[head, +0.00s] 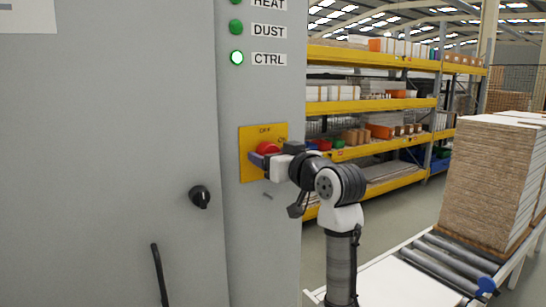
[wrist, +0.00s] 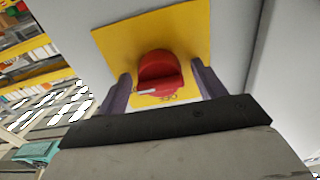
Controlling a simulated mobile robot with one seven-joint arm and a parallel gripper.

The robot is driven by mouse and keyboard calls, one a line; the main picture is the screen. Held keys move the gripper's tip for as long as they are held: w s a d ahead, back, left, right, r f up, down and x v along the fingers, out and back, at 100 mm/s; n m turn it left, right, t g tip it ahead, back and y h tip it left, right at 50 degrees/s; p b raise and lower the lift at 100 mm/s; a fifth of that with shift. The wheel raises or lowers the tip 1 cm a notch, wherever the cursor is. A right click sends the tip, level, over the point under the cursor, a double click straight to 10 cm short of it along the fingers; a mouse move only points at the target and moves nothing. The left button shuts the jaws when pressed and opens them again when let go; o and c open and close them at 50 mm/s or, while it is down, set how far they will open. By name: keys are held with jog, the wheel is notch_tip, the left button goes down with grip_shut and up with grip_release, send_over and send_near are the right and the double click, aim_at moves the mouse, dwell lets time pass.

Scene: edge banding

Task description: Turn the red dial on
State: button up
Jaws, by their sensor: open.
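The red dial (head: 268,147) sits on a yellow plate (head: 248,135) on the grey cabinet's narrow face. In the head view the lettering above it is too small to read surely, and my gripper (head: 258,160) covers its lower part. In the wrist view the red dial (wrist: 160,74) shows a raised grip and a pale mark on the yellow plate (wrist: 195,25). My gripper (wrist: 160,90) is open, with one purple finger on each side of the dial. I cannot tell whether the fingers touch it.
The grey cabinet (head: 110,110) carries a black knob (head: 200,197), a black handle (head: 158,275) and green lamps, with the CTRL lamp (head: 236,57) lit. Yellow shelving (head: 375,105) stands behind my arm. A board stack (head: 492,180) rests on a roller conveyor (head: 440,260) at right.

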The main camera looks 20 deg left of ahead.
jog(key=b+v, duration=0.4)
jog(key=v, duration=0.9)
jog(key=shift+s+d, duration=0.25)
jog(key=shift+d, duration=0.05)
